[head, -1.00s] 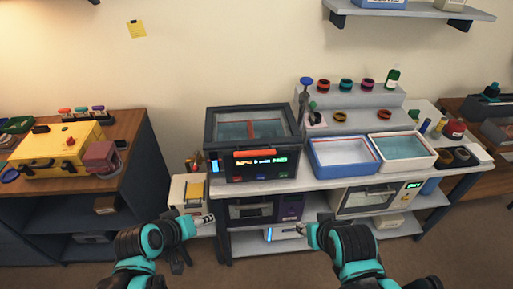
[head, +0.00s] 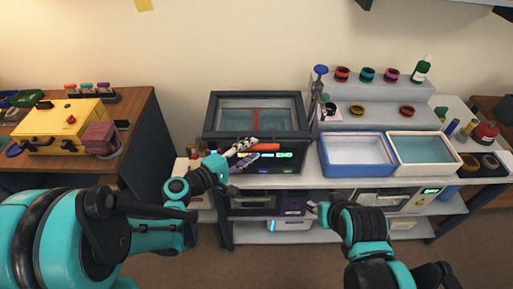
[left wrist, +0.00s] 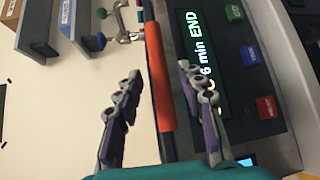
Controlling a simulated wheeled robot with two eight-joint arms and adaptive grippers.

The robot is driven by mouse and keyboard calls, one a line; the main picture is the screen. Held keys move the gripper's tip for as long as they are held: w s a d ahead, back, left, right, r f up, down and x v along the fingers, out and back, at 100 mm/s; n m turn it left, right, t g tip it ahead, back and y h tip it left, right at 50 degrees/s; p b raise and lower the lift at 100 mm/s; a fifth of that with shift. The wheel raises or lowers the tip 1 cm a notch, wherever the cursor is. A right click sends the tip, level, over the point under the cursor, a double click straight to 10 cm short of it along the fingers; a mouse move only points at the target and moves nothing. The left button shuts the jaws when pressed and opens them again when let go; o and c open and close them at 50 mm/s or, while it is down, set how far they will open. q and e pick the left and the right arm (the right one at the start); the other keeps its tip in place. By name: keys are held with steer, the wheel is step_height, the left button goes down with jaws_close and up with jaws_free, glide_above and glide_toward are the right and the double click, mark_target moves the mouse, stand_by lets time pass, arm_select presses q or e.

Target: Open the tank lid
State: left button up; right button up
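The tank (head: 222,148) is a dark box on the white bench, with a lit front panel. Its lid (head: 212,112) has a dark frame and a clear top and lies shut, with a red divider visible through it. The orange handle (head: 265,147) runs along the front edge of the lid. In the left wrist view, the orange handle (left wrist: 160,85) lies between the parted fingers of my left gripper (left wrist: 158,75), with gaps on both sides. My right gripper (head: 316,210) is low before the bench; its fingers are too small to judge.
A blue-rimmed tray (head: 328,165) and a white tray (head: 398,165) stand right of the tank. A stepped rack (head: 385,92) with coloured rings is behind them. A yellow case (head: 65,125) sits on the wooden cabinet at left. A wall shelf hangs above.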

arm_select(q)
steer(key=shift+x, duration=1.5)
jaws_close()
steer(key=shift+r, duration=0.1)
